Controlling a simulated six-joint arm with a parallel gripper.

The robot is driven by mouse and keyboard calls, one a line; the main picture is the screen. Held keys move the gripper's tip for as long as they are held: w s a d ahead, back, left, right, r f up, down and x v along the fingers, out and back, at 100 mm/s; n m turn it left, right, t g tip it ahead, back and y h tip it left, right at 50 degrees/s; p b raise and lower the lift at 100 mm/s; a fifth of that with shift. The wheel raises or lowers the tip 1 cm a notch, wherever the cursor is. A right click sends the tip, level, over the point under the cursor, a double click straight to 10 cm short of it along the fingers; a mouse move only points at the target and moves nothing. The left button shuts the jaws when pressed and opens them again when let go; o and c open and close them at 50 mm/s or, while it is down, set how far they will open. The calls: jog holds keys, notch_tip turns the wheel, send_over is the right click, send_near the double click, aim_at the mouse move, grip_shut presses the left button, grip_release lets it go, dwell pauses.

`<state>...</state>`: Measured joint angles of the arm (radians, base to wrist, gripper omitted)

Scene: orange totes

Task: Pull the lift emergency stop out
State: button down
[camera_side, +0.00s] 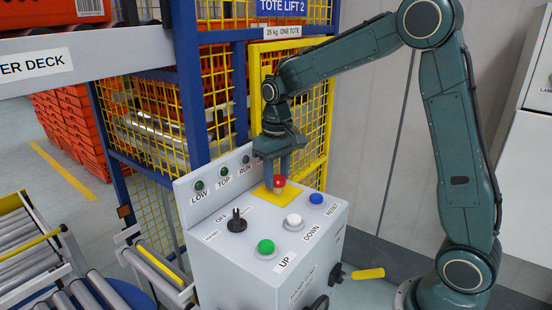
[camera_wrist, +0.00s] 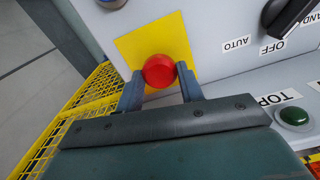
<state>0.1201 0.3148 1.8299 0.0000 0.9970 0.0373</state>
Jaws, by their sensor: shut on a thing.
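The lift emergency stop is a red round button (camera_side: 279,182) on a yellow square plate on top of the grey control box (camera_side: 240,262). In the wrist view the red button (camera_wrist: 159,71) sits between my fingertips, with the yellow plate (camera_wrist: 128,47) behind it. My gripper (camera_side: 277,170) points down over the button, and its two fingers (camera_wrist: 160,82) are shut on the button's sides. The button's stem is hidden, so I cannot tell whether it is in or out.
A green UP button (camera_side: 266,247), a white DOWN button (camera_side: 294,220), a blue button (camera_side: 316,198) and a black selector knob (camera_side: 237,219) stand close by on the box. A yellow-handled lever (camera_side: 367,274) juts from its side. The yellow mesh cage (camera_side: 315,110) rises just behind.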

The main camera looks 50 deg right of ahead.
aim_at(278, 178)
jog(key=shift+r, duration=0.75)
jog(key=c, duration=0.9)
grip_release()
notch_tip(278, 178, up, 14)
jog(key=shift+s, duration=0.15)
